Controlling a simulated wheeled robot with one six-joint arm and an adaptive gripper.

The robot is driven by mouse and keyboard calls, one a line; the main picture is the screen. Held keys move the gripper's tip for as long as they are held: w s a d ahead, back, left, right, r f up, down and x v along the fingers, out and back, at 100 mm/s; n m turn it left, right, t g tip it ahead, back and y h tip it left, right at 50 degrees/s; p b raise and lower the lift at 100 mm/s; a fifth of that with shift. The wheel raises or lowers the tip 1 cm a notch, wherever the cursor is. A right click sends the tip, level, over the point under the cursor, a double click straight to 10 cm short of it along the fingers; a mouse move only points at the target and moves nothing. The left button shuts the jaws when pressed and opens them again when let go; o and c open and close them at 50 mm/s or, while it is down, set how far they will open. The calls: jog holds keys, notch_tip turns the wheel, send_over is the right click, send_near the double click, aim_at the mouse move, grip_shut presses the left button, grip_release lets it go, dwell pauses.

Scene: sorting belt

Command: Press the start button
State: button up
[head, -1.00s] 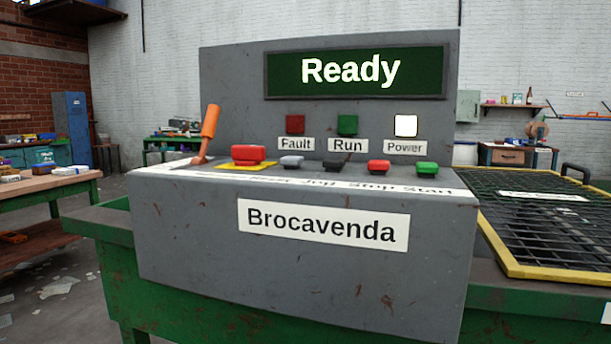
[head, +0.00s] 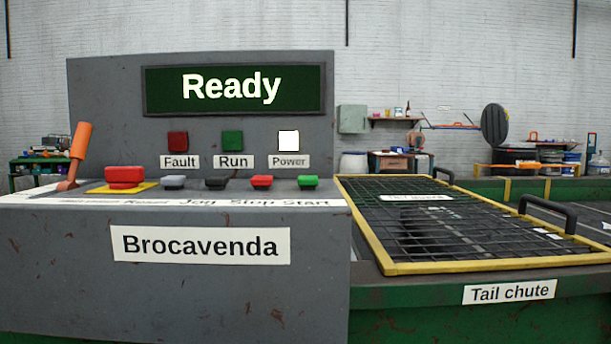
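The green start button (head: 308,182) is at the right end of a row of buttons on the grey control console (head: 190,285). The label strip below it reads "Start". The red stop button (head: 262,182) is just left of it, then a black button (head: 216,183) and a grey button (head: 173,182). The display (head: 235,89) reads "Ready". The power lamp (head: 289,141) is lit white; the fault lamp (head: 178,142) and run lamp (head: 232,141) look dark. My gripper is not in view.
A big red button (head: 124,177) on a yellow plate and an orange-handled lever (head: 80,142) stand at the console's left. A yellow-framed mesh guard (head: 388,268) with black handles lies right of the console. A "Tail chute" label (head: 509,291) is below it.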

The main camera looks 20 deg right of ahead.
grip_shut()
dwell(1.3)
